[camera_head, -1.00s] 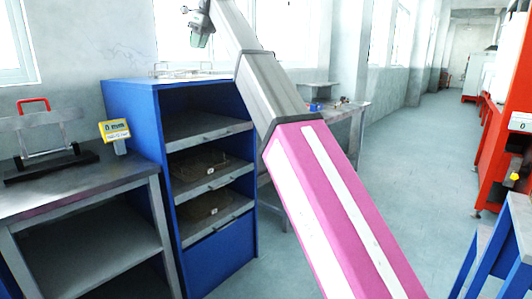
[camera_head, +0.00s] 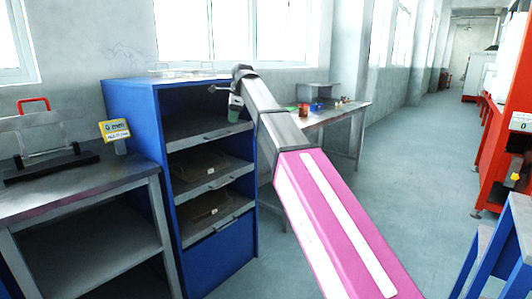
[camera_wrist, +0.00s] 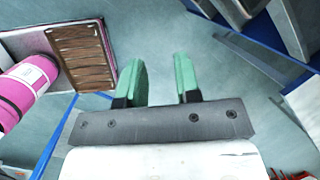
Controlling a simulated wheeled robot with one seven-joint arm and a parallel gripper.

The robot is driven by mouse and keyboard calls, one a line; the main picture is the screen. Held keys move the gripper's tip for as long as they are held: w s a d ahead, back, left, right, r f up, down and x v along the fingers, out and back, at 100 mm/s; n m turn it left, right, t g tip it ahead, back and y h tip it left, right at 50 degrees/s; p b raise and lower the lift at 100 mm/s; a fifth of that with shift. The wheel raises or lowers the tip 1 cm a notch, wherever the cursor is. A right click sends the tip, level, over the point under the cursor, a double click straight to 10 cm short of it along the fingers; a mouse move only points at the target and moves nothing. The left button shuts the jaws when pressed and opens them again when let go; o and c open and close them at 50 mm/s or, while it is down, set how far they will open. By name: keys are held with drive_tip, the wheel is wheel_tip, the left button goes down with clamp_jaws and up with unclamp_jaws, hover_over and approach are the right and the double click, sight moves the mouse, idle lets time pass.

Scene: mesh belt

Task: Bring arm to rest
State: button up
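My gripper (camera_wrist: 160,82) shows in the wrist view with its two green fingers apart and nothing between them. Bare grey-blue floor shows beyond the fingertips. In the head view my gripper (camera_head: 235,108) is small and hangs at the end of my arm, in front of the top opening of the blue cabinet in the picture. Its fingers are too small there to make out clearly. My pink and grey arm reaches from the lower right up to it.
A blue cabinet (camera_head: 130,125) with several grey shelves stands left of my arm. A metal table (camera_head: 80,180) with a red-handled rack (camera_head: 40,130) and yellow sign (camera_head: 115,129) is at far left. A workbench (camera_head: 340,118) stands behind. Open floor (camera_head: 400,170) lies right, before red shelving (camera_head: 508,120).

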drive_tip(key=s+d+f+n+h, duration=0.1)
drive_tip(key=s+d+f+n, duration=0.15)
drive_tip(key=d+f, duration=0.6)
drive_tip(key=s+d+f+n, duration=0.2)
drive_tip(key=d+f+n, duration=0.15)
drive_tip(key=f, duration=0.95)
drive_tip(key=s+d+f+n+h, duration=0.1)
drive_tip(key=s+d+f+n, duration=0.15)
drive_tip(key=d+f, duration=0.55)
drive_tip(key=s+d+f+n, duration=0.3)
drive_tip(key=s+d+f, duration=0.3)
drive_tip(key=s+f, duration=0.3)
drive_tip(key=s+d+f+n+g+h, duration=0.1)
drive_tip(key=s+d+f+n, duration=0.3)
drive_tip(key=f, duration=0.8)
drive_tip(key=s+d, duration=0.2)
drive_tip(key=s, duration=0.2)
drive_tip(key=shift+s+f, duration=0.25)
drive_tip(key=shift+s, duration=0.15)
drive_tip(key=shift+n, duration=0.25)
